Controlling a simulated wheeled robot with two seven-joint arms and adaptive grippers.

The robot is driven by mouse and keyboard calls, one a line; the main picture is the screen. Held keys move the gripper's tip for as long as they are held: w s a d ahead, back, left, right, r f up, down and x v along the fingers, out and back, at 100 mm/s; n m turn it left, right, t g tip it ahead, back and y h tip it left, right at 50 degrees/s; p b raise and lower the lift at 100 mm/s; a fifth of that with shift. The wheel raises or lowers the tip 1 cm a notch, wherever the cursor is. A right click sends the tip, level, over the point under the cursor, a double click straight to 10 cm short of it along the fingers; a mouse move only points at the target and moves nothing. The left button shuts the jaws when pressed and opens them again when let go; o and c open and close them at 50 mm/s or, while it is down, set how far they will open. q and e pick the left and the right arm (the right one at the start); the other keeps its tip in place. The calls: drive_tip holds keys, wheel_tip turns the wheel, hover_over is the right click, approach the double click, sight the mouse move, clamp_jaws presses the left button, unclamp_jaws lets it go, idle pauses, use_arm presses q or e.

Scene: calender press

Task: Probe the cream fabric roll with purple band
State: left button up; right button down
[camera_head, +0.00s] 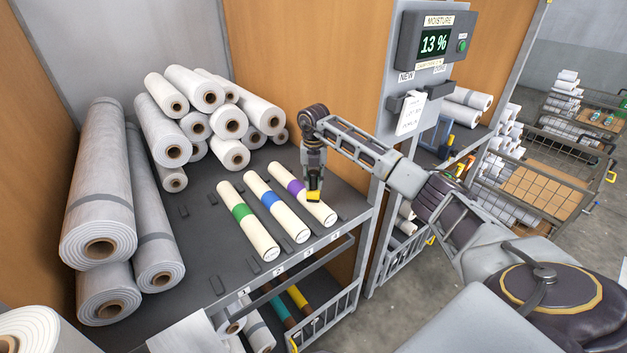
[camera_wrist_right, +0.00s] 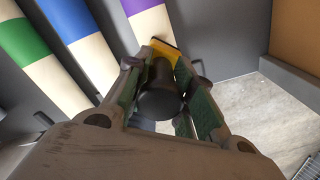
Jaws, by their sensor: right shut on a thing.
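The cream fabric roll with purple band (camera_head: 323,213) lies on the grey shelf, rightmost of three cream rolls. Its purple band also shows in the right wrist view (camera_wrist_right: 150,20). My right gripper (camera_head: 314,168) is above this roll, shut on a dark probe (camera_wrist_right: 160,98) with a yellow end (camera_head: 313,196). The yellow end points down at the roll just beside the purple band; I cannot tell whether it touches. The moisture display (camera_head: 435,42) on the post reads 13 %. My left gripper is not in view.
Cream rolls with a blue band (camera_head: 285,216) and a green band (camera_head: 254,230) lie left of the purple one. Big grey rolls (camera_head: 100,200) and a stack of white rolls (camera_head: 200,90) fill the shelf's left and back. A paper tag (camera_head: 410,113) hangs on the post.

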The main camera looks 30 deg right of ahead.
sight(313, 172)
idle(0.7)
drive_tip(key=shift+r+p, duration=1.65)
drive_tip(key=shift+r, duration=1.85)
drive_tip(key=shift+f, duration=0.1)
